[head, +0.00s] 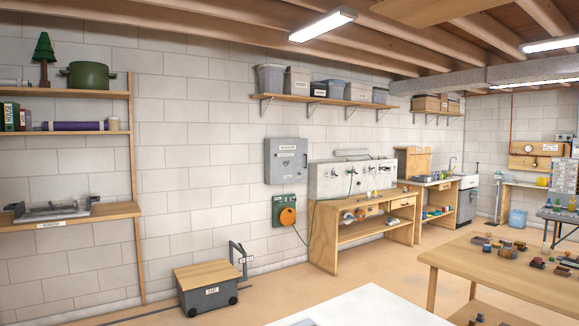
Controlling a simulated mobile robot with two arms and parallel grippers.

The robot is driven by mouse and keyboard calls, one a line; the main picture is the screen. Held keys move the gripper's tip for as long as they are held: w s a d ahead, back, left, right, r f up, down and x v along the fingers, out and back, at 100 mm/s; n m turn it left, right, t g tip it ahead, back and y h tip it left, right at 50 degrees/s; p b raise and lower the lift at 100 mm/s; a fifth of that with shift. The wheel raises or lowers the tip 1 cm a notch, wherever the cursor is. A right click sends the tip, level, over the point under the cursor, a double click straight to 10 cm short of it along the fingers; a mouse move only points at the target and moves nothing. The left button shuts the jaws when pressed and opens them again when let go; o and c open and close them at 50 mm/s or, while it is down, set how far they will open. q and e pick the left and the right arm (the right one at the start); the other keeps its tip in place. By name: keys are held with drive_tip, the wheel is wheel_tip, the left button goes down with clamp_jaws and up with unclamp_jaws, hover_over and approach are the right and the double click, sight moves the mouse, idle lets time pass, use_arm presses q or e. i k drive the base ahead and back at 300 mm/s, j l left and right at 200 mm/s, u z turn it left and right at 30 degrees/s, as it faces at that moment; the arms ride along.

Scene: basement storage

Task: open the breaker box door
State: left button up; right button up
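The breaker box (286,161) is a grey metal cabinet on the white block wall, near the middle of the head view. Its door looks closed, with a small label near the top and what looks like a dark handle or latch at the right edge. Neither of my grippers shows in the head view. The box stands well away across the room, and nothing blocks my view of it.
A green panel with an orange reel (287,216) hangs below the box. A wheeled cart (207,287) stands on the floor to its lower left. A wooden workbench (325,240) is at its right. A white surface (370,308) fills the near bottom.

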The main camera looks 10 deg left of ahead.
sight(284, 157)
drive_tip(key=i+j+u, duration=1)
drive_tip(key=i, duration=0.25)
drive_tip(key=i+j+u, duration=0.3)
drive_tip(key=i, duration=0.25)
drive_tip(key=i+u, duration=0.3)
drive_tip(key=i, duration=0.3)
drive_tip(key=i+l+z, duration=0.15)
drive_tip(key=i+z, duration=0.6)
drive_tip(key=i, duration=0.25)
drive_tip(key=i+j+z, duration=0.15)
drive_tip(key=i+z, duration=0.25)
drive_tip(key=i+j+z, duration=0.4)
drive_tip(key=i, duration=0.15)
drive_tip(key=i+l+z, duration=0.2)
drive_tip(key=i+z, duration=0.2)
drive_tip(key=i, duration=0.6)
drive_tip(key=i+z, duration=0.4)
drive_tip(key=i, duration=0.6)
